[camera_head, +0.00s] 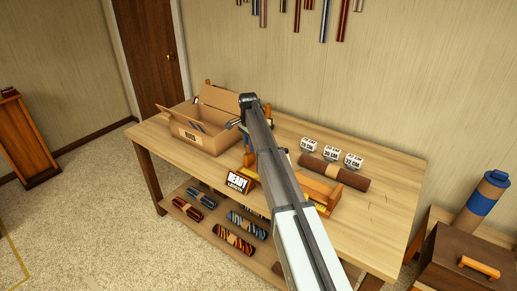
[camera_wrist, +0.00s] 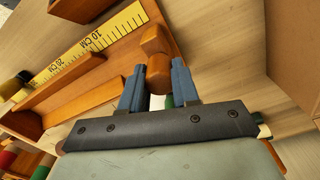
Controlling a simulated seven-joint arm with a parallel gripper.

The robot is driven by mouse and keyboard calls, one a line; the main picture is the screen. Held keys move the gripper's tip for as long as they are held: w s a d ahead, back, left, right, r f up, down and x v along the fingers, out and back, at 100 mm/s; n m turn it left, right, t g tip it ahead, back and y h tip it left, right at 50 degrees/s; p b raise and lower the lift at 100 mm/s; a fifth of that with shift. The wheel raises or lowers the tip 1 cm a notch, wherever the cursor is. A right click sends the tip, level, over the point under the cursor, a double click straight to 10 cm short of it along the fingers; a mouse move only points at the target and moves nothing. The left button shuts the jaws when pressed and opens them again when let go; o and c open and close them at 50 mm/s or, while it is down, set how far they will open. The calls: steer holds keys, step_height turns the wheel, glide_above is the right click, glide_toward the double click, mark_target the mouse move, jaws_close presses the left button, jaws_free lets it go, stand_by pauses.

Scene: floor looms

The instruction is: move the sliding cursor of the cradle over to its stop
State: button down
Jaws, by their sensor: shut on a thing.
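The cradle is a long orange-brown wooden trough (camera_wrist: 75,108) with a yellow centimetre scale (camera_wrist: 95,38) along it. In the head view one end of the cradle (camera_head: 320,190) shows on the table to the right of my arm; its middle is hidden behind the arm. My gripper (camera_wrist: 160,74) has its two blue-grey fingers closed on either side of a rounded orange wooden knob (camera_wrist: 155,45), which appears to be the cursor, near one end of the cradle. In the head view the knob is hidden. The stop cannot be made out clearly.
An open cardboard box (camera_head: 205,130) stands on the table (camera_head: 385,210) left of the cradle. A brown roll (camera_head: 335,173) and white size labels (camera_head: 330,153) lie behind it. Patterned rolls (camera_head: 235,242) lie on the shelf below.

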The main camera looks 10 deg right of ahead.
steer(key=shift+w, duration=0.4)
steer(key=c, duration=1.1)
jaws_free()
steer(key=shift+o, duration=1.4)
steer(key=shift+s, duration=0.15)
step_height(320, 180, up, 14)
steer(key=shift+a+f, duration=0.1)
